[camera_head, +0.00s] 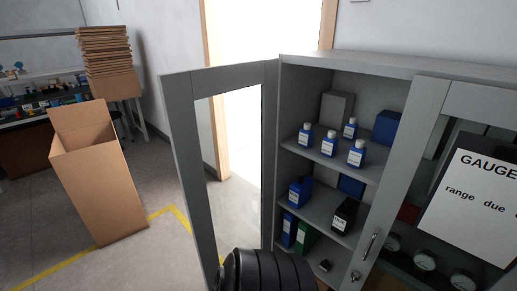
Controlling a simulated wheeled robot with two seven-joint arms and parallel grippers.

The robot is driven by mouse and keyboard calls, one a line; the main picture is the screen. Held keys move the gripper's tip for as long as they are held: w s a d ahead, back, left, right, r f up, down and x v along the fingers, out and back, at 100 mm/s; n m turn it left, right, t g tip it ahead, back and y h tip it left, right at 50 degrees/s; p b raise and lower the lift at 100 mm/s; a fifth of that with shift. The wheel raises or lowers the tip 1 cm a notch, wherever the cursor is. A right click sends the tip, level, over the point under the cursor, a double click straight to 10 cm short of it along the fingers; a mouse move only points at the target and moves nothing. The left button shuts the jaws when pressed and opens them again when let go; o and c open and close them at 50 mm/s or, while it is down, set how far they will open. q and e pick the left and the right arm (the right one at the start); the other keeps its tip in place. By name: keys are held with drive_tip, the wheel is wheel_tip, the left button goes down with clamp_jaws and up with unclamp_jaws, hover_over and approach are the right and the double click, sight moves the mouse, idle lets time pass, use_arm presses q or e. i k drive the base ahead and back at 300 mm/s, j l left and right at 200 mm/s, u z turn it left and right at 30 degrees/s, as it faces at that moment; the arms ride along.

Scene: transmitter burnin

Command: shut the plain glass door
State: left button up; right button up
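The plain glass door (188,140) is the left door of a grey cabinet (345,61). It stands wide open, swung out to the left from its hinge side at the cabinet's left wall. Its pane is clear and no handle shows on it. A black ribbed part of my own arm rises at the bottom edge, in front of the door's lower part and the cabinet's lower left corner. I cannot tell whether it touches the door. Neither gripper is in view.
The right door (408,150) is shut and carries a notice (470,205) and a handle (370,246). Blue bottles (329,143) stand on the shelves. An open cardboard box (100,190) stands left of the door, with bare floor between them. A doorway is behind.

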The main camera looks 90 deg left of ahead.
sight(179, 89)
drive_tip(key=k+j+u, duration=0.2)
drive_tip(key=j, duration=0.2)
drive_tip(key=k+j+u, duration=0.15)
drive_tip(key=j, duration=0.25)
drive_tip(key=k+j+u, duration=0.2)
drive_tip(key=j, duration=0.25)
drive_tip(key=j+u, duration=0.15)
drive_tip(key=j, duration=0.3)
drive_tip(key=k+j+u, duration=0.2)
drive_tip(key=j, duration=0.25)
drive_tip(key=k+j, duration=0.1)
drive_tip(key=j, duration=0.7)
